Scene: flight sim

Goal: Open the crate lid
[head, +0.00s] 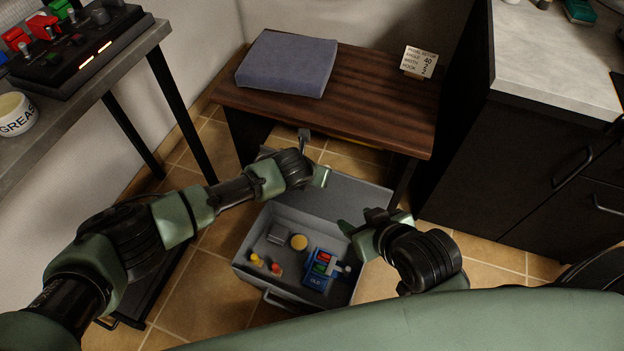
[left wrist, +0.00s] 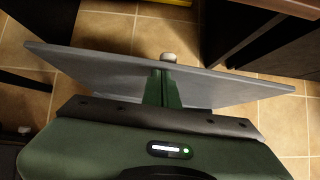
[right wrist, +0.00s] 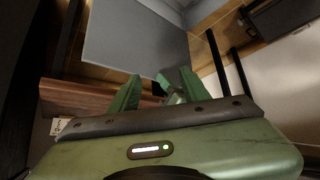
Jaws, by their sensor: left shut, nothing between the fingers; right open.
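The grey crate (head: 246,252) stands on the tiled floor with its inside showing. Its lid (head: 352,190) is raised and tilted back toward the bench. The lid shows as a flat grey panel in the left wrist view (left wrist: 105,78) and the right wrist view (right wrist: 130,42). My left gripper (head: 322,176) is shut and empty at the lid; its closed fingers (left wrist: 165,88) overlap the panel, and I cannot tell whether they touch it. My right gripper (head: 346,228) is open and empty above the crate's right side; its fingers (right wrist: 155,92) are spread apart.
A wooden bench (head: 385,105) with a blue-grey cushion (head: 287,62) and a small card (head: 420,62) stands behind the crate. A dark cabinet (head: 500,170) is on the right, a grey table (head: 85,105) on the left. Inside the crate are a blue box (head: 317,281) and several small items.

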